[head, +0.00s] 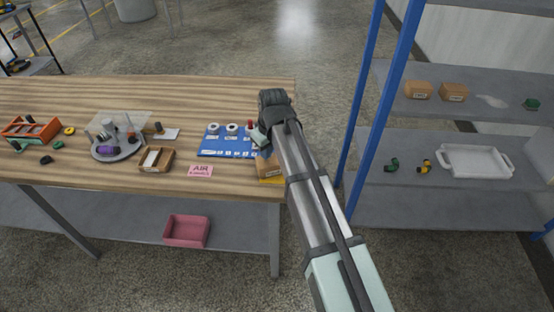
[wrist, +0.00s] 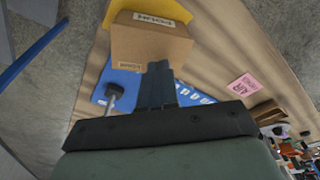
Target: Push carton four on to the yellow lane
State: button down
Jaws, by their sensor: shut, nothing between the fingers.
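A brown carton (head: 267,167) stands at the front right corner of the wooden table. It also shows in the wrist view (wrist: 148,42), where its labels are too small and inverted to read. A yellow lane (head: 271,181) shows at the carton's front side and in the wrist view (wrist: 155,10); the carton hides part of it, and I cannot tell how much of its base rests there. My gripper (wrist: 158,68) is shut and empty, its fingertips at the carton's side facing the blue board. I cannot tell whether they touch. In the head view my arm partly covers the carton.
A blue board (head: 222,151) with white rolls and a red-topped item lies left of the carton. A pink AIR note (head: 201,171) and a small open box (head: 156,160) are further left. The table's right edge is close. A shelf (head: 450,208) with blue posts stands right.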

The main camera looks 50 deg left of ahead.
jog(key=shift+a+f, duration=0.2)
jog(key=shift+a, duration=0.35)
jog(key=shift+d+f, duration=0.2)
jog(key=shift+f, duration=0.45)
jog(key=shift+s+d, duration=0.1)
